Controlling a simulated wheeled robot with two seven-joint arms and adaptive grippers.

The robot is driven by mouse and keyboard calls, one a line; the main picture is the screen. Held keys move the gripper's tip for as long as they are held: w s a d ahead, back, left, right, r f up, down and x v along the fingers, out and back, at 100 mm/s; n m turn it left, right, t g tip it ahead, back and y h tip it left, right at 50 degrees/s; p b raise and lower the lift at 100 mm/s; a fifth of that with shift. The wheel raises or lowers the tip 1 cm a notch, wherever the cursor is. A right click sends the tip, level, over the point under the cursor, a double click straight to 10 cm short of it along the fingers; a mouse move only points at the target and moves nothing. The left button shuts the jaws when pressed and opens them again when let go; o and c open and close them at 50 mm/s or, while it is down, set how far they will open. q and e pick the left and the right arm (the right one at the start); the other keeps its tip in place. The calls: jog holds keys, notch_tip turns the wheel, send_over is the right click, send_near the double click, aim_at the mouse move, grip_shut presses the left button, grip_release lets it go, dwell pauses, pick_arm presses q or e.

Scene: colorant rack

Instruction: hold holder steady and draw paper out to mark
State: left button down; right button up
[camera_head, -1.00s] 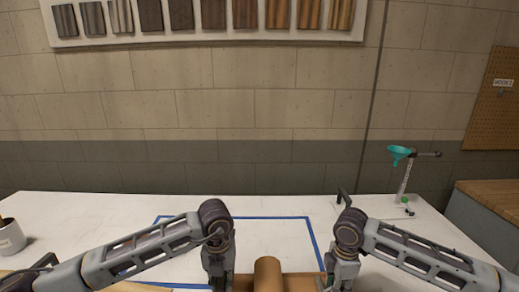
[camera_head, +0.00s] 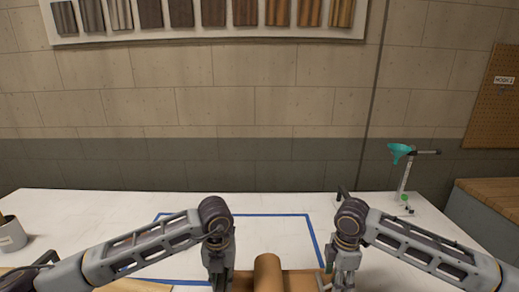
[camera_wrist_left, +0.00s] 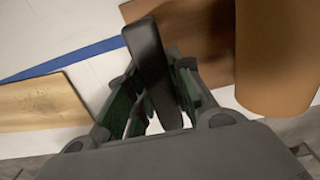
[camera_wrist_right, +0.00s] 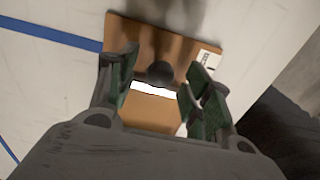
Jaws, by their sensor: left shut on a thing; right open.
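The brown paper roll (camera_head: 268,272) lies on the brown wooden holder (camera_head: 243,281) at the bottom middle of the head view. Both also show in the left wrist view, the roll (camera_wrist_left: 278,55) at the right and the holder board (camera_wrist_left: 198,35) beside it. My left gripper (camera_wrist_left: 155,110) is shut on a black upright part (camera_wrist_left: 147,50) at the holder's left side. My right gripper (camera_wrist_right: 160,85) is open over the holder's right part (camera_wrist_right: 140,35). A black knob (camera_wrist_right: 160,72), a white strip and a brown surface show between its fingers. Its contact with the paper is unclear.
Blue tape (camera_head: 265,216) outlines an area on the white table. A light wooden piece (camera_wrist_left: 40,102) lies left of the left gripper. A grey cup (camera_head: 10,236) stands far left. A stand with a teal funnel (camera_head: 399,152) is at back right. The table behind the holder is clear.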

notch_tip(320, 180, up, 10)
dwell(0.5)
jog(key=shift+f, duration=0.1)
pick_arm(q)
jog(key=c, duration=1.2)
grip_release()
jog(key=shift+r, duration=0.1)
jog(key=shift+r, duration=5.9)
jog(key=shift+s+f, duration=0.1)
pick_arm(e)
jog(key=shift+s+f, duration=0.1)
